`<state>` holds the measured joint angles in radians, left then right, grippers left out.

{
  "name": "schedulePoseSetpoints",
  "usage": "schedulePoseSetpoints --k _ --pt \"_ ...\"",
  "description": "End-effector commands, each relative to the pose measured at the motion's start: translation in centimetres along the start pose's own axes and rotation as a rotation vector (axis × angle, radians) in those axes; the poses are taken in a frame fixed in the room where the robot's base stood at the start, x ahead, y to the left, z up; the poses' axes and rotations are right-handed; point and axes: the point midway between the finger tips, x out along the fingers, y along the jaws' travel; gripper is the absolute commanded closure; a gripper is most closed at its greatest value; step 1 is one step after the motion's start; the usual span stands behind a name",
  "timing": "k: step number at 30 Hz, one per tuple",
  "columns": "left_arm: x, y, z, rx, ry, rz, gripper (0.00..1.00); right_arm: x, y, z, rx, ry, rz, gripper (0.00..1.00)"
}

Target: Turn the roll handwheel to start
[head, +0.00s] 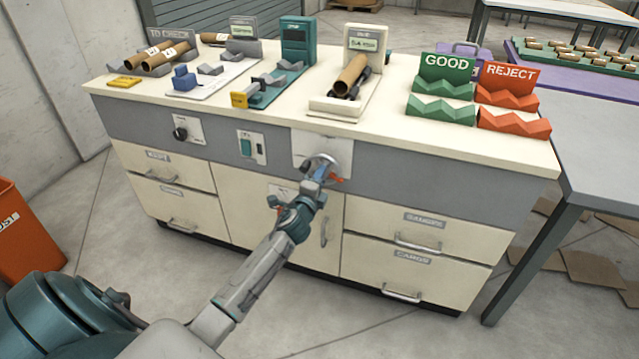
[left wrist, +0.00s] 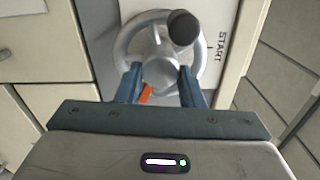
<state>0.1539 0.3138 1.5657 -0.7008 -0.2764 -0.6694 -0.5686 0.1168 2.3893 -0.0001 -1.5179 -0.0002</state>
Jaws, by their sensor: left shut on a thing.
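The roll handwheel (head: 322,167) is a silver wheel on a pale plate (head: 338,150) in the bench's grey front band. In the left wrist view the handwheel (left wrist: 138,40) shows a round hub and a black knob (left wrist: 183,28) at its upper right. The word START (left wrist: 217,42) is printed on the plate to the right of the wheel. My left gripper (head: 318,176) reaches the wheel from the front. Its two blue fingers (left wrist: 161,82) are shut on the hub, one on each side. An orange-red pointer (left wrist: 147,93) shows between the fingers. My right gripper is not in view.
A black dial (head: 180,133) and a green switch (head: 246,146) sit left of the wheel. A cardboard tube (head: 350,76) lies on a stand above it. GOOD (head: 446,80) and REJECT (head: 509,84) racks stand at right. Drawers with handles lie below.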

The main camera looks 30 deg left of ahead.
Motion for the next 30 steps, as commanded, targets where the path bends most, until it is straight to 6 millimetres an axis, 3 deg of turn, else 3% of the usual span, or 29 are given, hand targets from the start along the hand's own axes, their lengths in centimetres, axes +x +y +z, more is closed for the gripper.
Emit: schedulePoseSetpoints --k 5,18,30 --pt "0.0 0.3 0.0 -0.168 0.000 0.001 0.88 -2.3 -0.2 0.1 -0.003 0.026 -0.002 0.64" --pt "0.0 0.2 0.1 -0.587 -0.001 0.002 0.88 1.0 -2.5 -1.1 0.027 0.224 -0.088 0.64" --pt "0.0 0.1 0.2 -0.965 -0.001 0.002 0.88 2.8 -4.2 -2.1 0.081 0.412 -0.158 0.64"
